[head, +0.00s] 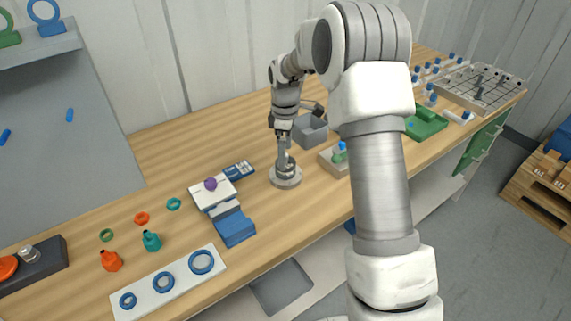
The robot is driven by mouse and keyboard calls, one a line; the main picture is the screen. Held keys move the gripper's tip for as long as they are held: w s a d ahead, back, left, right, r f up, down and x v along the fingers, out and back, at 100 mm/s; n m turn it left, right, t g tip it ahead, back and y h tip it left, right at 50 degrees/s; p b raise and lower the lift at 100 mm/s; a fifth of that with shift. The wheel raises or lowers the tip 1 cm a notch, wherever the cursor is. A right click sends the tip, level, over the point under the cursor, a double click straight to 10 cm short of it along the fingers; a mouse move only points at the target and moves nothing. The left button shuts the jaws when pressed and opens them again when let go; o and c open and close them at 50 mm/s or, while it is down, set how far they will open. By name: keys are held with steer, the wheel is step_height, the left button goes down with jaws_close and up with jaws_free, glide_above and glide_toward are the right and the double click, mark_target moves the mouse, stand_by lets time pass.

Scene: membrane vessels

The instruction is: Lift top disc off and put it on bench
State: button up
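A round grey vessel (286,181) with a wide flat base stands on the wooden bench (175,140), near the middle of the head view. A smaller pale disc-like part (291,170) shows on top of it, partly hidden behind my gripper. My gripper (283,146) points down directly over the vessel, its tips at or just above the vessel's top. The fingers are small and overlap the vessel, so I cannot tell whether they are open, shut or touching the disc.
A grey bin (310,131) stands close behind the vessel, and a tray with a green-and-blue item (335,158) is at its right. A white box with a purple knob (211,190) and a blue block (235,228) are at its left. Bare bench lies behind left and in front.

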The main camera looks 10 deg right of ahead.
step_height(320, 180, down, 2)
steer(key=shift+f, duration=0.25)
steer(key=c, duration=1.3)
